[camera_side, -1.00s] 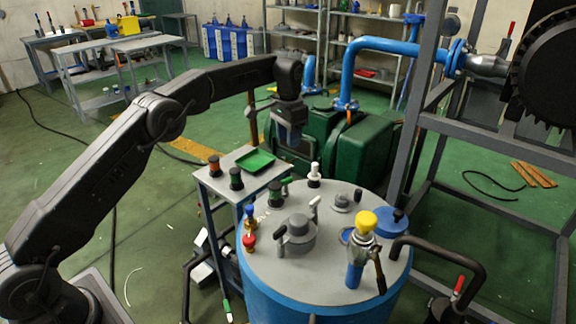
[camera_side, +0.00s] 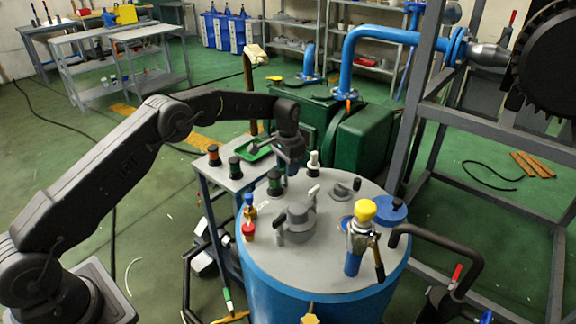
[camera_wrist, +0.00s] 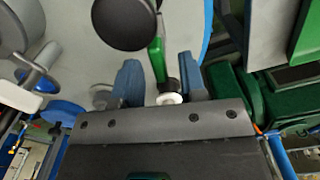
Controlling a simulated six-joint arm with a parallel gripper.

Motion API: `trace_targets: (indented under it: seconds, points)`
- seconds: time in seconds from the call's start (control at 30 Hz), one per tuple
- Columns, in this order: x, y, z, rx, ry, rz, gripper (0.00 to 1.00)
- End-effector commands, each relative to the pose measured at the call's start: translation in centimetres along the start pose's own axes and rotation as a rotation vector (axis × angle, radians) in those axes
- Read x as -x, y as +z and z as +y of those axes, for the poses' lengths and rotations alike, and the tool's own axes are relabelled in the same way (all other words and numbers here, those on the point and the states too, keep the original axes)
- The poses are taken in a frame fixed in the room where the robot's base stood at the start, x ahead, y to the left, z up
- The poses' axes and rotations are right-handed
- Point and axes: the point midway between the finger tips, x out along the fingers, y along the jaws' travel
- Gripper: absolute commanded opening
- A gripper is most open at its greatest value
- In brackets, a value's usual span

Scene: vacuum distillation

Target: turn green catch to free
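The green catch (camera_wrist: 157,60) shows in the wrist view as a slim green lever running out from beside a round black knob (camera_wrist: 123,22). My gripper (camera_wrist: 158,66) is open, with one blue-grey finger on each side of the catch. Gaps show between the catch and both fingers. A pale round piece (camera_wrist: 170,98) lies further in between the fingers. In the side view my gripper (camera_side: 291,168) is low over the back left of the vessel lid (camera_side: 330,275), just beside a green-and-black knob (camera_side: 275,183). There my gripper hides most of the catch.
A white-topped fitting (camera_side: 314,161) stands just right of my gripper. A grey domed fitting (camera_side: 298,222), a red knob (camera_side: 249,231) and a yellow-topped valve (camera_side: 361,212) also stand on the lid. A side table with a green tray (camera_side: 257,149) is at the left.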

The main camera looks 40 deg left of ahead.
Motion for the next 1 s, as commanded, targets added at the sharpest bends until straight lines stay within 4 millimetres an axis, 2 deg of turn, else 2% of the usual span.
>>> trace_targets:
  seconds: [0.17,0.57,1.0]
  points:
    - [0.01,0.0,0.0,0.0,0.0,0.0,0.38]
    - [0.06,-0.01,0.0,0.0,0.0,0.0,0.0]
    - [0.09,-0.04,0.06,-0.057,0.0,0.0,0.0]
